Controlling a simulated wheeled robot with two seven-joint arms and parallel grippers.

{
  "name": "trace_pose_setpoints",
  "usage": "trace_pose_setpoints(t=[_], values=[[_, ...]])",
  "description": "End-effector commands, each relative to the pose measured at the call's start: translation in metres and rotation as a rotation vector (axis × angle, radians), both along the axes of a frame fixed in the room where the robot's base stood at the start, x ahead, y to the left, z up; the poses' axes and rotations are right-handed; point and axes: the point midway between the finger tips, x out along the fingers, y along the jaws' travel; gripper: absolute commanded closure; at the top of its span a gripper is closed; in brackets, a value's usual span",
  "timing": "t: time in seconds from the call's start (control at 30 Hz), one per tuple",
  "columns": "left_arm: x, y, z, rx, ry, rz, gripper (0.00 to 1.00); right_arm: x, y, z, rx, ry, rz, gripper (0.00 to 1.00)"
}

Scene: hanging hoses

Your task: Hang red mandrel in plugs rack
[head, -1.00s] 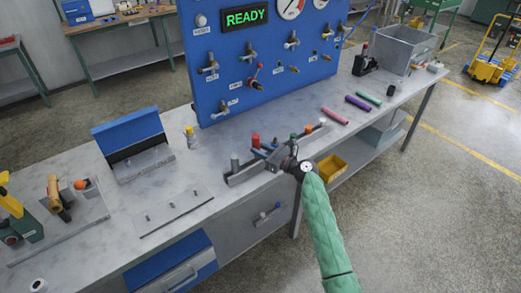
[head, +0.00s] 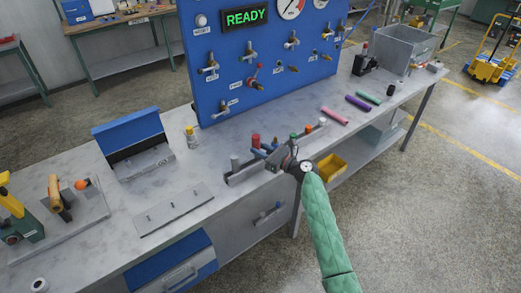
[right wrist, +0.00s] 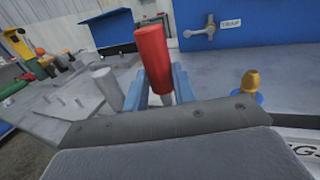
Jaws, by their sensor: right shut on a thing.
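The red mandrel (head: 256,139) is upright, with a red top and a pale metal lower part; it also shows in the right wrist view (right wrist: 153,55). My right gripper (head: 263,152) is shut on it, with blue fingers (right wrist: 165,88) on either side of its lower part. The plugs rack (head: 243,176) is a grey rail near the table's front edge. A grey peg stands at its left end, with green, orange and white tops toward its right. The mandrel is over or just behind the rack; whether its lower end touches anything is hidden. My left gripper is not in view.
A blue panel (head: 265,55) with valves and a READY display stands behind. A pegged plate (head: 172,211) and an open blue case (head: 130,140) are further left. Coloured hoses (head: 357,103) lie at right.

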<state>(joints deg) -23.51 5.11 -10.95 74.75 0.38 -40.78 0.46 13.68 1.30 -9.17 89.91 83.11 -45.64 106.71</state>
Motion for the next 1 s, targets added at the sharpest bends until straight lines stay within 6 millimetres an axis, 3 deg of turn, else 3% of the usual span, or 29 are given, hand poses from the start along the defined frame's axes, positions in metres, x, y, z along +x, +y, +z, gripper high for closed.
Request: trace_pose_setpoints(t=[1.0], values=[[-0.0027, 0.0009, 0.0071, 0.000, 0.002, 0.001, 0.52, 0.0001, 0.0001, 0.0011, 0.000, 0.000, 0.000, 1.00]])
